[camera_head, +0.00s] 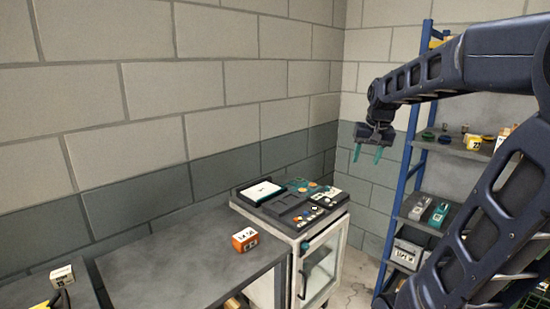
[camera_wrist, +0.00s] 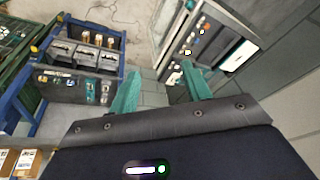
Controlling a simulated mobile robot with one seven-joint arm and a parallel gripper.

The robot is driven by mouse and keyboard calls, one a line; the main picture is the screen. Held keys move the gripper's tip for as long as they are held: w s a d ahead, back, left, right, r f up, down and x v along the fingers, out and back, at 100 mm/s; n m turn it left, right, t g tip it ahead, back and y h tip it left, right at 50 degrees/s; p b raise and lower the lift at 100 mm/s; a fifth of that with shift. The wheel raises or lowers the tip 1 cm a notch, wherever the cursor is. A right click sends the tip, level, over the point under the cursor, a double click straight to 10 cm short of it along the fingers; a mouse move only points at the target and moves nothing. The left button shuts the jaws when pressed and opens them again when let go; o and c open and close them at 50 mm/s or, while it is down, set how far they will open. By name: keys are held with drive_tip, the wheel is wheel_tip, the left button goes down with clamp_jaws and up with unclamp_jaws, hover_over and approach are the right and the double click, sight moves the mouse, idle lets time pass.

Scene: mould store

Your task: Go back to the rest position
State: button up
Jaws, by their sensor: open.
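My gripper (camera_head: 367,153) hangs in the air at the upper right of the head view, with its two green fingers pointing down and apart. It is open, with nothing between the fingers. In the wrist view the gripper (camera_wrist: 160,88) shows the same two green fingers spread, with floor and wall behind them. My dark arm reaches in from the right edge of the head view. No object touches the fingers.
A white cabinet (camera_head: 322,262) with a dark control panel stands below and left of the gripper. A grey table (camera_head: 180,265) holds an orange box (camera_head: 245,240). A blue shelf rack (camera_head: 408,165) with several items stands at the right, behind my arm.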

drive_tip(key=s+f, duration=0.3)
drive_tip(key=s, duration=0.4)
drive_tip(key=s+f+n+t, duration=0.1)
drive_tip(key=s+f, duration=0.2)
drive_tip(key=s, duration=0.5)
drive_tip(key=shift+s+a+n+h, duration=0.2)
drive_tip(key=shift+a+n+h, duration=0.05)
drive_tip(key=shift+n+h, duration=0.05)
